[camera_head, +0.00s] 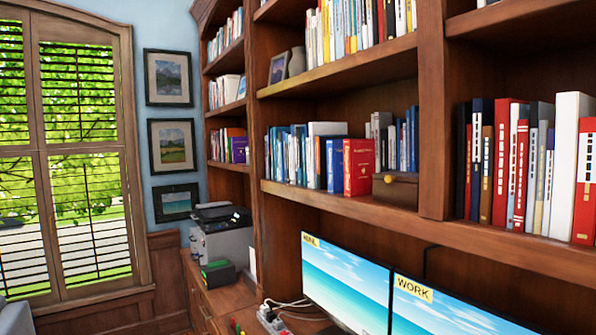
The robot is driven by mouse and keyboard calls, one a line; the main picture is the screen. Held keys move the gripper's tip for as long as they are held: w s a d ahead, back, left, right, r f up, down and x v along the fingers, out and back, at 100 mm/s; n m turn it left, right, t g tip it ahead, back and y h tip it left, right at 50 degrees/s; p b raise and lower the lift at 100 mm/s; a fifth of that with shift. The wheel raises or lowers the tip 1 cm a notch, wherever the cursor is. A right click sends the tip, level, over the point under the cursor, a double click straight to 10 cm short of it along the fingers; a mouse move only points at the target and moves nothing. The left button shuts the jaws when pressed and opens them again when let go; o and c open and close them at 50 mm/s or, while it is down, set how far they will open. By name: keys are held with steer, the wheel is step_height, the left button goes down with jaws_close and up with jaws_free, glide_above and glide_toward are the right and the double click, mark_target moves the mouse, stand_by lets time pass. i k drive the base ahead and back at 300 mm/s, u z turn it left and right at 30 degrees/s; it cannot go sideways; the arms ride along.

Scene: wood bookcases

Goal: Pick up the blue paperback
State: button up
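Several blue books stand on the middle shelf (390,210) of the wood bookcase. One bright blue book (335,166) stands upright, directly left of a thick red book (358,167). Thinner blue books stand in the row further left (290,155), and more stand to the right (409,140), behind a small brown box (396,189). I cannot tell which of these is the blue paperback. My gripper is not in view.
Two monitors (345,285) showing beach pictures stand below the shelf. A printer (222,238) and a green-and-black box (217,274) sit on the counter at the left, with a power strip and cables (275,320) nearer. A shuttered window (70,160) is at far left.

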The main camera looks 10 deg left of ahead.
mark_target(334, 148)
steer(key=u, duration=0.35)
steer(key=i, duration=0.4)
steer(key=u, duration=0.65)
steer(key=i, duration=2.6)
steer(key=z, duration=0.95)
